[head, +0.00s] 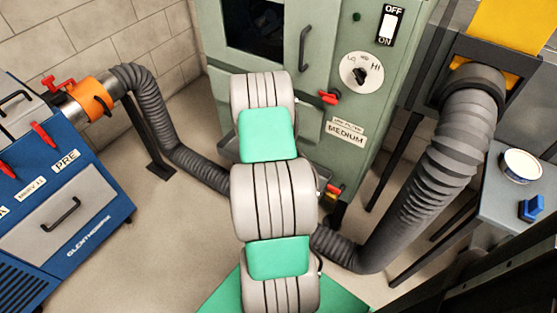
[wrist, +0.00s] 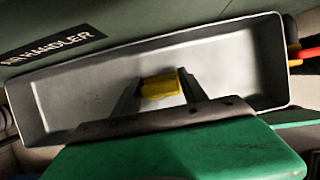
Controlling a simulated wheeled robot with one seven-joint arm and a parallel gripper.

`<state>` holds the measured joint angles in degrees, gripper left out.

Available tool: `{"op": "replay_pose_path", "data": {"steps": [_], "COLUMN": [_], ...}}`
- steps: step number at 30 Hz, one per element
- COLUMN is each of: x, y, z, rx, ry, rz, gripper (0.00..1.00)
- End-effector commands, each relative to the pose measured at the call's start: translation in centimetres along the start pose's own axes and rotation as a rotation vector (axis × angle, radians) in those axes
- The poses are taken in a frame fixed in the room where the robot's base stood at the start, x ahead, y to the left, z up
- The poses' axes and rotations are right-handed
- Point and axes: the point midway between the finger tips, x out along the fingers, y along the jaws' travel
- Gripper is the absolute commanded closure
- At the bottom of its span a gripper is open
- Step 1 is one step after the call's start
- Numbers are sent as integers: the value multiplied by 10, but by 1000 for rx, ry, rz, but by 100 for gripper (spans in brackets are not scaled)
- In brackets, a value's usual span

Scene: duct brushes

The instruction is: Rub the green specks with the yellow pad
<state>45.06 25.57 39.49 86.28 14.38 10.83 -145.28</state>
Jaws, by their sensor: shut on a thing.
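My gripper (wrist: 160,92) shows in the wrist view, its two dark fingers closed on a small yellow pad (wrist: 161,84). The pad is in front of the pale inside of a long grey tray (wrist: 70,93) on the green cabinet. I cannot tell whether the pad touches the tray. No green specks can be made out in either view. In the head view my own arm hides the gripper, the pad and most of the tray.
The green air handler cabinet (head: 300,100) has a dial (head: 361,70), an off/on switch (head: 390,25) and red-handled valves. Ribbed grey ducts (head: 430,170) run on both sides. A blue machine (head: 70,200) stands left. A grey side table (head: 505,195) holds a round tin (head: 521,165) and a blue object (head: 531,208).

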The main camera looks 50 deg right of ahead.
Motion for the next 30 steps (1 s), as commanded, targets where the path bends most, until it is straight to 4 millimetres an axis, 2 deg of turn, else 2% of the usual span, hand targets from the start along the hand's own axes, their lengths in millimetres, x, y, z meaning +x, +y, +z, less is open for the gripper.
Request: {"op": "replay_pose_path", "data": {"steps": [8,22,30], "x": [-5,-56,-56], "y": [1,1,1], "z": [3,24,24], "rx": [0,0,0], "ry": [-2,-2,-2], "rz": [1,1,1], "gripper": [82,82,82]}}
